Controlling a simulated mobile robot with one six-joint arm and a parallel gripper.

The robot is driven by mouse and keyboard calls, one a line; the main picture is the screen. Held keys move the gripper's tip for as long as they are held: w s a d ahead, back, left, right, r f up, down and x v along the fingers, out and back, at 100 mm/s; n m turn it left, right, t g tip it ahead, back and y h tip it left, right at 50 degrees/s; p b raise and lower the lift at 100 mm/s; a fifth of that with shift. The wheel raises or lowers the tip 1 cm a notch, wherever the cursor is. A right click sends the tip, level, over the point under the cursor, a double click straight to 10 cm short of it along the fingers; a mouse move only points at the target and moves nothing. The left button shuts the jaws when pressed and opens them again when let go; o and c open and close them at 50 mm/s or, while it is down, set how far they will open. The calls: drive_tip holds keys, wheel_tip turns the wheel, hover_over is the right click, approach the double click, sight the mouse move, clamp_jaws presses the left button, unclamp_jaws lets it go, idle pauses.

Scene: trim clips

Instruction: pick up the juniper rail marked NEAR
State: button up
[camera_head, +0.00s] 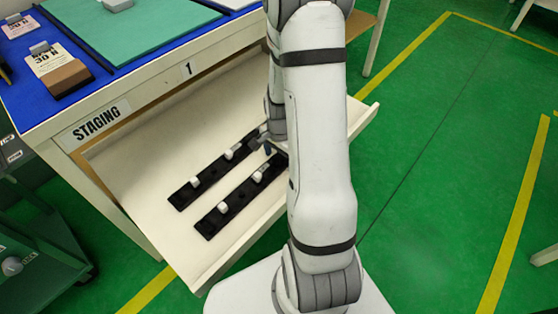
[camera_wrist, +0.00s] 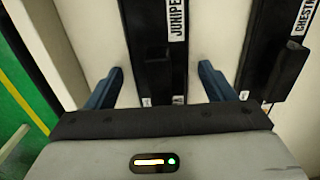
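In the wrist view a black rail (camera_wrist: 147,20) with a white label reading "JUNIPE", cut off at the frame edge, runs between my gripper's two blue fingers (camera_wrist: 160,80). The fingers stand apart on either side of it, with gaps to both. My gripper is open and empty. No NEAR mark is legible. A second black rail (camera_wrist: 262,40), labelled "CHEST…", lies to the right, outside the fingers. In the head view two parallel black rails lie in the drawer, a front one (camera_head: 239,194) and a rear one (camera_head: 211,169). My gripper (camera_head: 267,146) is at their right ends, partly hidden by my arm.
The pale open drawer (camera_head: 145,165) has a raised front wall and bare floor left of the rails. Above it, the staging table (camera_head: 135,75) holds a green mat (camera_head: 135,35) and a brown block (camera_head: 67,78). Green floor is open on the right.

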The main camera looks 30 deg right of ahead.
drive_tip(key=c, duration=1.1)
drive_tip(key=shift+c, duration=0.2)
